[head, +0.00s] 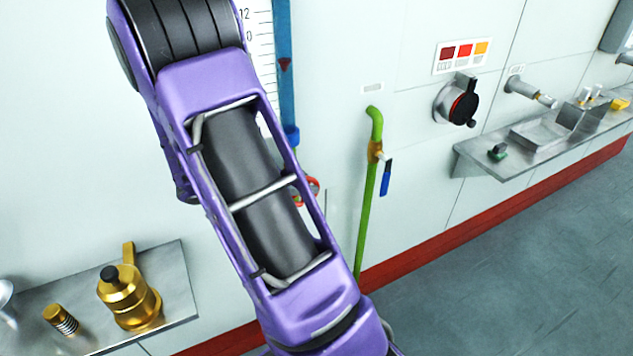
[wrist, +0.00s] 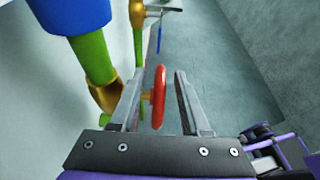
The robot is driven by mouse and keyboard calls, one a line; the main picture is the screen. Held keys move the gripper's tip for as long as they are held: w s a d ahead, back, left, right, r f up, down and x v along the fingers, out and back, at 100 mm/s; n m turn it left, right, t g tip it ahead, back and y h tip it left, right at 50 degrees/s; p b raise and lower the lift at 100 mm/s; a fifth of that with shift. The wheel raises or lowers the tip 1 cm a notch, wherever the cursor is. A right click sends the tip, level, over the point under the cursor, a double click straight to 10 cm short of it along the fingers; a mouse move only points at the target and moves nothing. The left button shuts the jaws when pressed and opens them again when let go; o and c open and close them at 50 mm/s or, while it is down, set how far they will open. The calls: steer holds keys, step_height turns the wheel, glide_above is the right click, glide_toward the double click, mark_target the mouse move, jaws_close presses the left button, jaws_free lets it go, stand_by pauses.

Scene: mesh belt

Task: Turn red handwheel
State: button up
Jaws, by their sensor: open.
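The red handwheel (wrist: 159,97) shows edge-on in the wrist view, between the two fingers of my gripper (wrist: 158,85). The fingers are open, with a gap visible to the right of the wheel. The left finger is close to the wheel's left side, and I cannot tell whether it touches. A brass valve body (wrist: 107,95) on a green pipe (wrist: 92,58) is just left of my gripper. In the head view the handwheel (head: 314,187) is mostly hidden behind my purple arm. My gripper is out of sight there.
A blue pipe (head: 285,75) runs down the wall above the wheel. A green pipe with a blue lever (head: 385,178) stands to its right. A steel shelf (head: 480,163) juts out further right. Another shelf (head: 180,285) holds brass parts at lower left. Floor at right is clear.

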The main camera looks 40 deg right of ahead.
steer(key=v, duration=1.2)
steer(key=shift+a+r, duration=0.2)
steer(key=shift+a, duration=0.1)
steer(key=shift+f, duration=0.1)
